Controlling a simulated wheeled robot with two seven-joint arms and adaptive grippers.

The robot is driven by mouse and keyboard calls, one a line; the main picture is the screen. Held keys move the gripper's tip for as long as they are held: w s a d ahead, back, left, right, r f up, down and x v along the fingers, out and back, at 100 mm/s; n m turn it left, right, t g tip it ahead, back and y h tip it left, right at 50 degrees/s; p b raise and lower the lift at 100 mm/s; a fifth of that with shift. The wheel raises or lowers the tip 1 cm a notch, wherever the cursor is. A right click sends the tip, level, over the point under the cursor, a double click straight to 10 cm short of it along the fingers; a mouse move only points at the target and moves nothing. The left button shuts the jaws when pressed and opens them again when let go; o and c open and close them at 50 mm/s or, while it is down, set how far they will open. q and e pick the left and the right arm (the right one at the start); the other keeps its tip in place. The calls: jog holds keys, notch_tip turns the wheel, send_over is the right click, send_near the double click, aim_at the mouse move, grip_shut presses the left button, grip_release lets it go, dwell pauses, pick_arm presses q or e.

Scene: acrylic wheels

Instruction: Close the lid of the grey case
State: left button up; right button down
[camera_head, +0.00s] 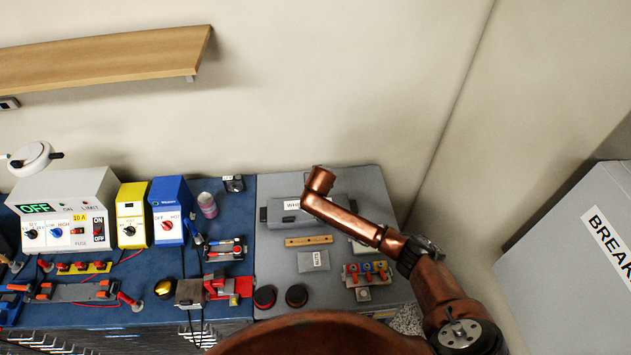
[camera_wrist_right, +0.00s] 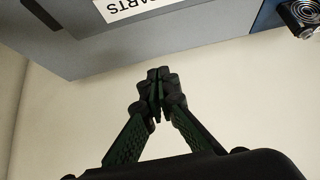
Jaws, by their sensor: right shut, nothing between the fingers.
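The grey case (camera_head: 275,216) lies on the grey right part of the bench, near the wall, in the head view. It has a white label, partly covered by my right arm. The arm crosses in front of the case's right side, so I cannot tell how its lid stands. My right gripper (camera_wrist_right: 157,78) shows in the right wrist view with its fingers together and nothing between them. Pale wall is behind it. I cannot make out its fingertips in the head view. My left gripper is not in view.
A large grey cabinet (camera_head: 570,260) with a "BREAK" label stands at the right. Below the case are a wooden bar (camera_head: 309,241), a small labelled grey piece (camera_head: 313,261) and two dark discs. Instruments, including a blue box (camera_head: 171,212), crowd the blue mat at left. A wooden shelf (camera_head: 100,60) hangs above.

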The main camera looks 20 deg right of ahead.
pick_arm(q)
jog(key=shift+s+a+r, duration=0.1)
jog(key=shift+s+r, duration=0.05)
pick_arm(e)
jog(key=s+a, duration=0.2)
jog(key=s, duration=0.7)
jog(key=shift+s+f, duration=0.15)
dwell(0.3)
